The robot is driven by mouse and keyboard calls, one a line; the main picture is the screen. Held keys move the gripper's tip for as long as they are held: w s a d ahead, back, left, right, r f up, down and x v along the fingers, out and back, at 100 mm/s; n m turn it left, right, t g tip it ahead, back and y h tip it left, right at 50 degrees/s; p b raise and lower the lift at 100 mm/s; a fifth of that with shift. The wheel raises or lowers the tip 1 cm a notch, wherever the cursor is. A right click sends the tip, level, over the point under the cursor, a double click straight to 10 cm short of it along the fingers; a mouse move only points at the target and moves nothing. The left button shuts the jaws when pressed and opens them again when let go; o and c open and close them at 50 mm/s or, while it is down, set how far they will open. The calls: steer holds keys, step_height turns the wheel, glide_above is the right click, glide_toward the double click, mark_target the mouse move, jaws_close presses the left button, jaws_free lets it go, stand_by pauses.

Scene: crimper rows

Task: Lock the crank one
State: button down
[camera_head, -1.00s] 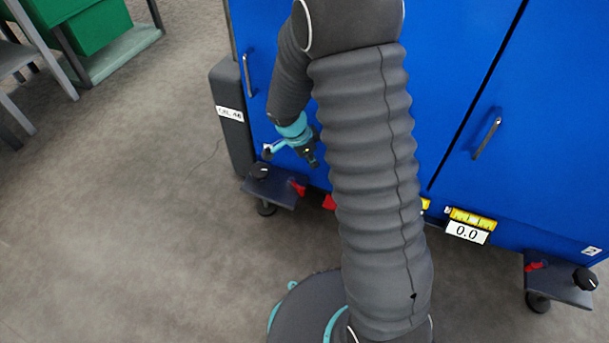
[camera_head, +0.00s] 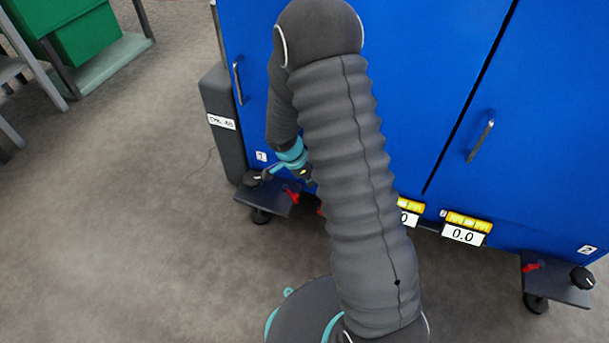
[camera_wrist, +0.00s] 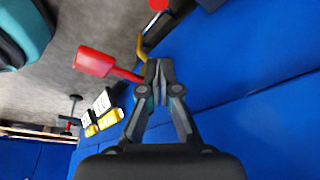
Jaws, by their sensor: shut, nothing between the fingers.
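The station marked 1 (camera_head: 261,156) is at the lower left corner of the blue cabinet in the head view. It has a dark bracket (camera_head: 270,197) over a caster, with a black knob (camera_head: 254,179) and a red lever (camera_head: 292,196). My gripper (camera_head: 307,180) is just above and right of that lever, partly hidden by my arm. In the wrist view my gripper (camera_wrist: 159,66) is shut and empty. A red paddle (camera_wrist: 95,62) lies left of the fingertips, its thin stem running close to them; I cannot tell whether they touch.
The blue cabinet (camera_head: 430,90) stands close behind my arm. A second bracket (camera_head: 555,279) marked 2, with knob and red lever, is at the right. Yellow gauges with a 0.0 label (camera_head: 463,236) hang between. Open floor (camera_head: 130,230) lies left.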

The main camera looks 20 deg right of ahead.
mark_target(291, 192)
steer(key=shift+a+f, duration=0.4)
steer(key=shift+f, duration=0.3)
steer(key=shift+a+f, duration=0.45)
steer(key=shift+f, duration=0.3)
steer(key=shift+a+f, duration=0.4)
steer(key=shift+f, duration=0.3)
steer(key=shift+m, duration=0.3)
